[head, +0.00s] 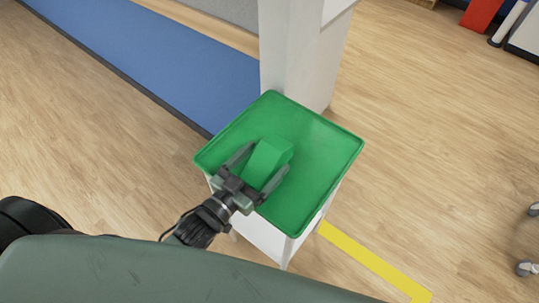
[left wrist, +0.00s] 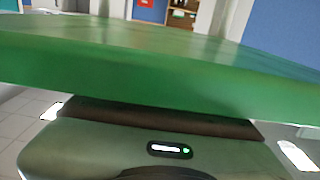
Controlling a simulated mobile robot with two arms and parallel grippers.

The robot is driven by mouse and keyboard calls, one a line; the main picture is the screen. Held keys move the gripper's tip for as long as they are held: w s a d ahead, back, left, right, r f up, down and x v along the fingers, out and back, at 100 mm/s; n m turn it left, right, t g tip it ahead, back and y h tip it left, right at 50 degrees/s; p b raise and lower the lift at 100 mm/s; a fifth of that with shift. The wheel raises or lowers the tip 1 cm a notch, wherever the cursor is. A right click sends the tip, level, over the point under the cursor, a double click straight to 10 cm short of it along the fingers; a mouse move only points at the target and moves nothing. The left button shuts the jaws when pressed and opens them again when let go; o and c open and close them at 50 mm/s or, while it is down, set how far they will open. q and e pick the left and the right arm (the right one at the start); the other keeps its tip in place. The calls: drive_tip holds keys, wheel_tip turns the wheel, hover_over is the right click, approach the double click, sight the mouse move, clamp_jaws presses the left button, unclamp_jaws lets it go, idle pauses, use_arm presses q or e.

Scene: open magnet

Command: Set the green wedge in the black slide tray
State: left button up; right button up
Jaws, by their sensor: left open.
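The green wedge (head: 271,153) lies on a green square tray (head: 322,150) in the head view. My left gripper (head: 265,160) is open over the tray, with one finger on each side of the wedge. I cannot tell whether the fingers touch it. In the left wrist view a close green surface (left wrist: 150,75) spans the picture; I cannot tell whether it is the wedge or the tray. No black slide tray shows in either view. My right gripper is not in view.
The green tray tops a white stand (head: 262,238) beside a pale pillar (head: 297,50). A blue strip (head: 160,45) runs behind at the left. A yellow floor line (head: 370,262) lies at lower right. Open wooden floor spreads to the right.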

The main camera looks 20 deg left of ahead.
sight(270, 149)
use_arm(q)
drive_tip(key=shift+x, duration=1.15)
drive_tip(key=shift+w, duration=0.15)
drive_tip(key=c, duration=1.6)
drive_tip(key=shift+o, duration=0.2)
wheel_tip(270, 149, up, 20)
drive_tip(key=p, duration=0.3)
drive_tip(key=a+f+n+t+y, duration=0.1)
drive_tip(key=a+f+n+y, duration=0.3)
drive_tip(key=a+y, duration=0.15)
drive_tip(key=s+f, duration=0.3)
drive_tip(key=s, duration=0.5)
drive_tip(key=shift+f+y, duration=0.15)
drive_tip(key=shift+y, duration=0.2)
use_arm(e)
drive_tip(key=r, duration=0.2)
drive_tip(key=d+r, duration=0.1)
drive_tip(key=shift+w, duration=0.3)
